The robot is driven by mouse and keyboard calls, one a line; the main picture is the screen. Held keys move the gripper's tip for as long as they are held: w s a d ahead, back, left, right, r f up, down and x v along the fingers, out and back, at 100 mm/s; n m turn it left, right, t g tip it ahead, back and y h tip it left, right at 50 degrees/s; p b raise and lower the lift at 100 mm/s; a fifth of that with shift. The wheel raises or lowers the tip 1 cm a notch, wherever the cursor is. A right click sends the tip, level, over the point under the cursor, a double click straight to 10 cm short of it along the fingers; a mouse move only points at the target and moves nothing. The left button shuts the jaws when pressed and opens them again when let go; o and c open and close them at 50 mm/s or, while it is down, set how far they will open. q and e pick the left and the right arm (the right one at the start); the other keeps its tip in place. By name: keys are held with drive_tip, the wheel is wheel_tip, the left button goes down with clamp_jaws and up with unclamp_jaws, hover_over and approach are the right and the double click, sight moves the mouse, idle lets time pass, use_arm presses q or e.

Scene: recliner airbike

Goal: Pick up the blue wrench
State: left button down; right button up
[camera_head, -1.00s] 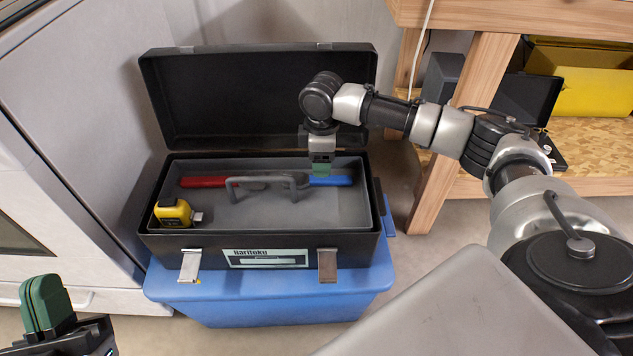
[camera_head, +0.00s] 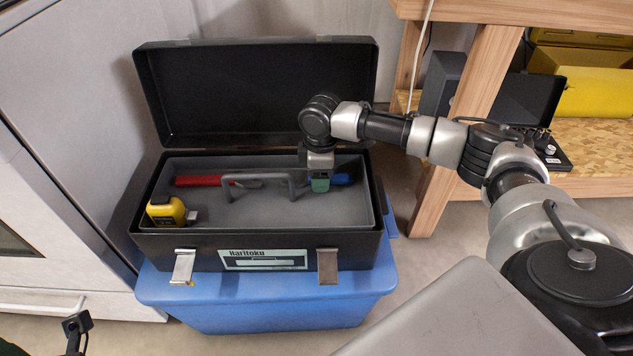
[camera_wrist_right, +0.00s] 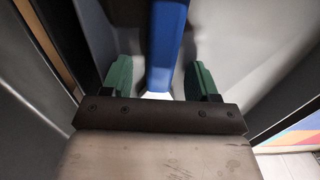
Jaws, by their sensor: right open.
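The blue wrench (camera_head: 343,180) lies in the grey tray of the open black toolbox, at the tray's right back. Its blue handle (camera_wrist_right: 165,40) runs up between the two green fingers in the right wrist view. My right gripper (camera_head: 320,184) is open, pointing down over the tray, and partly hides the wrench. Its fingers stand on either side of the handle, with a visible gap at each side. My left gripper shows only in part at the bottom left corner of the head view, and its jaws cannot be made out.
The tray has a raised grey handle (camera_head: 258,179) in its middle. A red-handled tool (camera_head: 198,181) and a yellow tape measure (camera_head: 166,211) lie to the left. The toolbox lid (camera_head: 255,90) stands open behind. The box rests on a blue bin (camera_head: 265,300); a wooden bench (camera_head: 460,130) is at right.

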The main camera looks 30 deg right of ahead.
drive_tip(key=shift+c, duration=0.4)
drive_tip(key=c, duration=1)
drive_tip(key=shift+r, duration=0.15)
